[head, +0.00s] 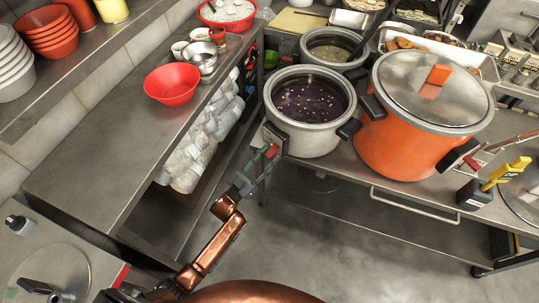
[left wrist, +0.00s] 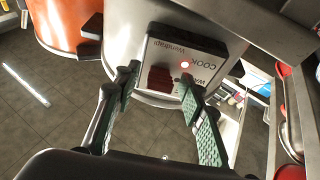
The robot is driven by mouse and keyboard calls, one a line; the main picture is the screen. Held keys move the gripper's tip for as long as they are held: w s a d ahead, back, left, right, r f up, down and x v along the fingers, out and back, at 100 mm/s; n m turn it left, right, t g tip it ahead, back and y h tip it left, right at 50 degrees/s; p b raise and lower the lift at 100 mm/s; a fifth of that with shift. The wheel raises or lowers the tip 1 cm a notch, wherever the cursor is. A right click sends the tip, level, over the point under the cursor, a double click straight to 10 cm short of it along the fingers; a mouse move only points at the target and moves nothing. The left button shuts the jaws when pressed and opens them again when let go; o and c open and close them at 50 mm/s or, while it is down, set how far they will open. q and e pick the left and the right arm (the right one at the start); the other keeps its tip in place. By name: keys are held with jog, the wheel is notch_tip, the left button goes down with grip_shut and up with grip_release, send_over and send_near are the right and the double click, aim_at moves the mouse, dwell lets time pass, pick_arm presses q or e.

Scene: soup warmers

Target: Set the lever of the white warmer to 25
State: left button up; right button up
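The white warmer (head: 312,138) stands at the left end of the steel counter, full of dark purple soup. My left gripper (head: 262,163) is in front of the panel. In the left wrist view its green-padded fingers (left wrist: 160,95) are apart, one on each side of the lever, with no clear contact. My right gripper is not in view.
An orange warmer (head: 404,130) with a metal lid stands to the right, close to the white one. Another soup pot (head: 330,38) is behind. A side counter (head: 95,165) with a red bowl (head: 171,84) is at the left. Open floor lies in front.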

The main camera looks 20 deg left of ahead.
pick_arm(q)
jog(key=shift+w+d+r, duration=0.15)
jog(key=shift+w+d, duration=0.05)
jog(key=shift+w, duration=0.2)
jog(key=shift+c, duration=0.2)
grip_shut()
